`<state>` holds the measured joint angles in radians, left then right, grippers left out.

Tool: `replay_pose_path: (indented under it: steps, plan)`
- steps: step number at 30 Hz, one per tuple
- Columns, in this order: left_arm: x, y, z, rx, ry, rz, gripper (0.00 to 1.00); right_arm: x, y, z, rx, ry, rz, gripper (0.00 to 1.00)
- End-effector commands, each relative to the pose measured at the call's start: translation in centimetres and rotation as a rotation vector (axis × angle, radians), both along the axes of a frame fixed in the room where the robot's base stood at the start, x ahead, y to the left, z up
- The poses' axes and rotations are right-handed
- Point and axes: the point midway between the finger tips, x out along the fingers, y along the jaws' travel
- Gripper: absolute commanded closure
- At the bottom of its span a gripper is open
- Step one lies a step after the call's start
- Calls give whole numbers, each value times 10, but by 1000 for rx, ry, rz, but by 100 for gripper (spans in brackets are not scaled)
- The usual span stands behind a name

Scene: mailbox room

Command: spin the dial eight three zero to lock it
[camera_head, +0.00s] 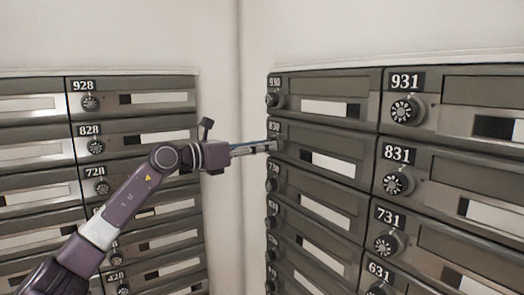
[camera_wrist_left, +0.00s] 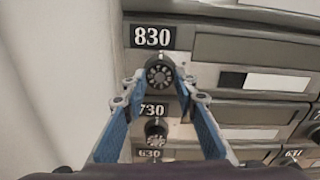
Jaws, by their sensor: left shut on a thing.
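The dial of mailbox 830 (camera_wrist_left: 160,74) is a dark round knob with light marks, just below the 830 number plate (camera_wrist_left: 152,38) in the left wrist view. My left gripper (camera_wrist_left: 162,80) has its blue-padded fingers on either side of this dial and is shut on it. In the head view my left gripper (camera_head: 272,146) reaches in from the left to the 830 box (camera_head: 330,139) on the right-hand bank. Its fingertips hide most of the dial there. My right gripper is in neither view.
Dial 930 (camera_head: 274,100) sits above and dial 730 (camera_wrist_left: 156,131) below. Dial 831 (camera_head: 397,183) is to the right. Another bank of mailboxes (camera_head: 160,98) stands on the left wall. Bare wall fills the corner between the banks.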

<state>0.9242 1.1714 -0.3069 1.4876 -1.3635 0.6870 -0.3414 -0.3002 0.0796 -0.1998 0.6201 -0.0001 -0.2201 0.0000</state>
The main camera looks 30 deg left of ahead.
Motion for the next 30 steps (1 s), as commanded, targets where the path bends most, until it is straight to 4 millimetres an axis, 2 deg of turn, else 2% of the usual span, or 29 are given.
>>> replay_pose_path:
  steps: [9, 26, 27, 30]
  plan:
    - [1, 0, -3, 121, -45, -1, 98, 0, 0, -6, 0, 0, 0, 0]
    - [1, 0, -3, 146, -54, -2, 98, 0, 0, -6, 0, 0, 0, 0]
    - [1, 0, -3, 146, -54, -2, 70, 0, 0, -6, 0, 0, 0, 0]
    - [1, 0, -2, 146, -55, -1, 59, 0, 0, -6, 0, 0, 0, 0]
